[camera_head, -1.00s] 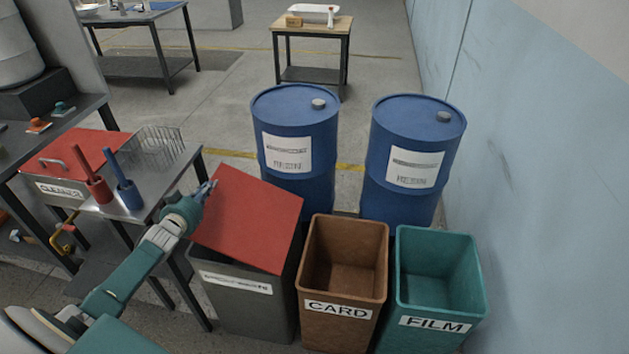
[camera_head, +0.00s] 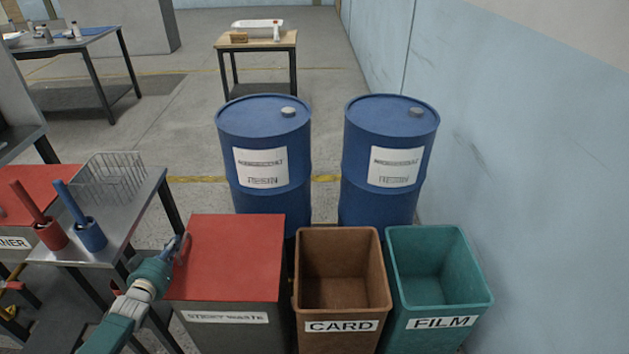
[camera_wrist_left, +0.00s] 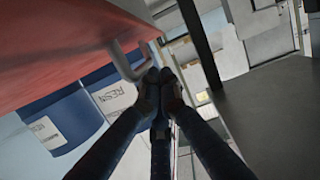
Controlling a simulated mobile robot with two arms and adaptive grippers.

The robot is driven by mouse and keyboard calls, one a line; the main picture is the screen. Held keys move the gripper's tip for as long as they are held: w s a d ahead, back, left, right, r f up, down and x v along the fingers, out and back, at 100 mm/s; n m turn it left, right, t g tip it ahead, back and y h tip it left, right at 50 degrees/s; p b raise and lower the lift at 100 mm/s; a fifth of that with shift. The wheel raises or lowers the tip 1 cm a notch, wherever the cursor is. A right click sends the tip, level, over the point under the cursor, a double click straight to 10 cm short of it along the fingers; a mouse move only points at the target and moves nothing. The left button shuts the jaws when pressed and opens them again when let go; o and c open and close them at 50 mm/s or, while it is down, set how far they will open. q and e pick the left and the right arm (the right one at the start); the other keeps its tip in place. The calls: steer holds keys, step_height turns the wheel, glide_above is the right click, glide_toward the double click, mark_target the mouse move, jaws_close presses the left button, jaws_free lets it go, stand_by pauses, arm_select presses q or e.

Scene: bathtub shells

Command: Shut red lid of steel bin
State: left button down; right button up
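The steel bin (camera_head: 228,333) stands left of the brown bin, with a white label on its front. Its red lid (camera_head: 235,258) lies over the bin's top and looks level; I cannot see whether a thin gap is left. My left gripper (camera_head: 180,243) is at the lid's left edge. In the left wrist view the red lid (camera_wrist_left: 50,45) fills the upper left, with a grey bar handle (camera_wrist_left: 126,64) on it. The fingers of my left gripper (camera_wrist_left: 160,76) are together right beside the handle, close to or touching it; no bar shows between them. My right gripper is not in view.
The brown CARD bin (camera_head: 341,310) and green FILM bin (camera_head: 440,308) stand open to the right. Two blue drums (camera_head: 264,150) are behind. A steel table (camera_head: 128,220) with a wire basket (camera_head: 108,176) and red and blue pots is close on the left.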

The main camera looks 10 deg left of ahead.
arm_select(q)
steer(key=shift+s+d+f, duration=0.15)
stand_by(0.4)
steer(key=shift+s+d, duration=0.1)
steer(key=shift+s, duration=0.15)
steer(key=v, duration=1.1)
steer(key=shift+s+r, duration=0.1)
steer(key=shift+r, duration=0.15)
